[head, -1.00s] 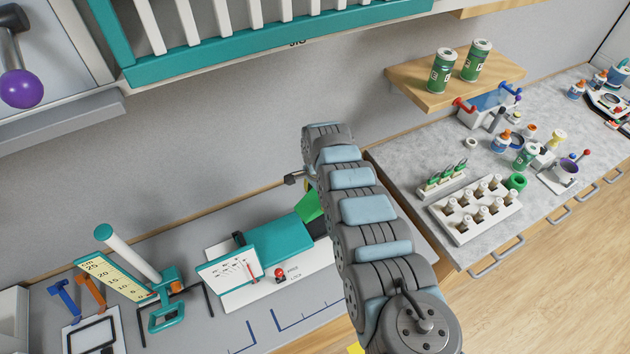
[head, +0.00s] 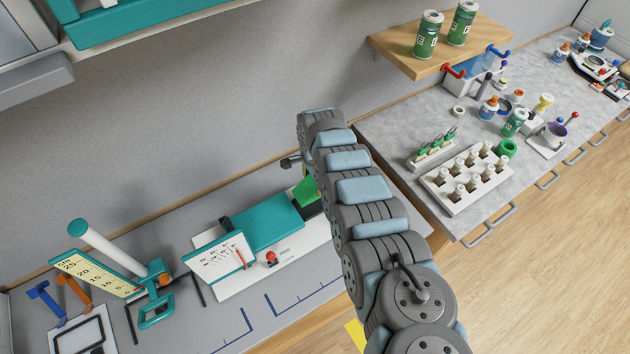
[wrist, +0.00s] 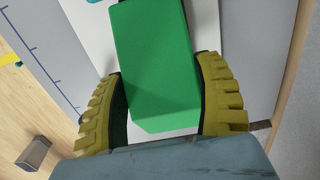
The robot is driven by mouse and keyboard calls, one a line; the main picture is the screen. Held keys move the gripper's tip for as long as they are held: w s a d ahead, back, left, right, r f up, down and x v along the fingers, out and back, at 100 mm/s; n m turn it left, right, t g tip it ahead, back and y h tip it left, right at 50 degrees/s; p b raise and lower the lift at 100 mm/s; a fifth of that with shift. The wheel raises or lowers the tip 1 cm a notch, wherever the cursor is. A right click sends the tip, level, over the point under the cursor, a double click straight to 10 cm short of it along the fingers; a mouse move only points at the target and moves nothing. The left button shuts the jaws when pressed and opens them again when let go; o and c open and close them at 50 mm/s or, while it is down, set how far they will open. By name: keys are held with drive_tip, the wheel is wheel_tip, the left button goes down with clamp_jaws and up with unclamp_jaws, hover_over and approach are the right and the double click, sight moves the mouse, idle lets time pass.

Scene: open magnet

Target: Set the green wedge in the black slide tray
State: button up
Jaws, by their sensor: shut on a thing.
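The green wedge (wrist: 158,65) lies between the two yellow ridged fingers of my gripper (wrist: 161,75) in the wrist view, and the gripper is shut on it. In the head view a small part of the green wedge (head: 306,191) shows beside my arm, at the right end of a teal-topped device (head: 265,224). My arm hides most of the gripper there. A white surface lies beneath the wedge in the wrist view; I cannot tell whether they touch. I cannot make out the black slide tray for sure.
The device has a white base, a dial panel (head: 217,255) and a red knob (head: 271,258). A ruler stand (head: 100,274) is at left. On the right counter are a white rack (head: 466,180) and several bottles. Two green cans stand on a wooden shelf (head: 440,62).

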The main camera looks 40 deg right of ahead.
drive_tip(key=shift+f+b, duration=2.3)
drive_tip(key=shift+b, duration=0.1)
drive_tip(key=shift+f+b, duration=0.8)
drive_tip(key=shift+f, duration=0.6)
drive_tip(key=shift+a+f+p, duration=0.1)
drive_tip(key=shift+f+p, duration=0.05)
drive_tip(key=shift+p, duration=0.15)
drive_tip(key=o, duration=1.2)
drive_tip(key=shift+o, duration=0.2)
drive_tip(key=shift+r, duration=0.2)
